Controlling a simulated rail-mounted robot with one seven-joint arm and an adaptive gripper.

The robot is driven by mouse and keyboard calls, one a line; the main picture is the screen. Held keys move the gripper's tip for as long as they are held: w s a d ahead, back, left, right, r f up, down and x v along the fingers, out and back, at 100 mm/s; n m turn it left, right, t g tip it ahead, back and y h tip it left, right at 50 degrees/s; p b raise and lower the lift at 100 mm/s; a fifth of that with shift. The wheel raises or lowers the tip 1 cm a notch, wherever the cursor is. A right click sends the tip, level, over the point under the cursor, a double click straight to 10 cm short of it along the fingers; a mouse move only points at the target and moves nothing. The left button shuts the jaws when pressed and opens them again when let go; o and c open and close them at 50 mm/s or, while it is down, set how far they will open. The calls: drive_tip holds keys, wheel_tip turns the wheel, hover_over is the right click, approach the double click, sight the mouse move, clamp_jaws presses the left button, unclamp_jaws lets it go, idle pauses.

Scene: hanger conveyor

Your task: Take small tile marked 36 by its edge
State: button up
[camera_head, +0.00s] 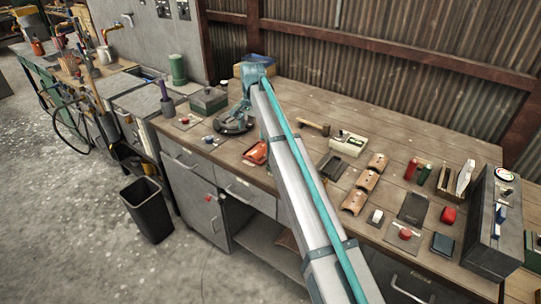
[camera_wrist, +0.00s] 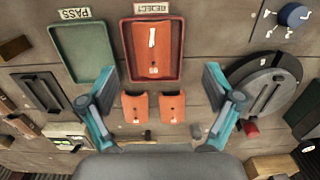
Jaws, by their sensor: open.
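In the wrist view, two small orange tiles (camera_wrist: 135,107) and (camera_wrist: 172,107) lie side by side on the bench below the red REJECT tray (camera_wrist: 178,70). Each has a small dark mark, too small to read, so I cannot tell which is 36. A larger orange tile (camera_wrist: 152,45) with a white strip lies in the REJECT tray. My gripper (camera_wrist: 159,72) is open and empty, its teal fingers wide apart above the bench, left and right of the small tiles.
A green PASS tray (camera_wrist: 83,52) stands left of the red tray. A round dark device (camera_wrist: 266,88) and a blue knob (camera_wrist: 292,15) are at right. A hammer (camera_wrist: 148,139) lies below the tiles. In the head view, several curved brown tiles (camera_head: 354,201) stand right of my arm.

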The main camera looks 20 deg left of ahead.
sight(259, 149)
drive_tip(key=shift+w+d+f+p, duration=0.25)
drive_tip(key=shift+f+p, duration=0.45)
drive_tip(key=shift+f, duration=0.95)
drive_tip(key=shift+w+d+f+p, duration=0.3)
drive_tip(key=shift+f+p, duration=0.35)
drive_tip(key=shift+f, duration=1.05)
drive_tip(key=shift+w+d+f+p, duration=0.25)
drive_tip(key=shift+f+p, duration=0.45)
drive_tip(key=shift+f, duration=0.95)
drive_tip(key=c, duration=1.3)
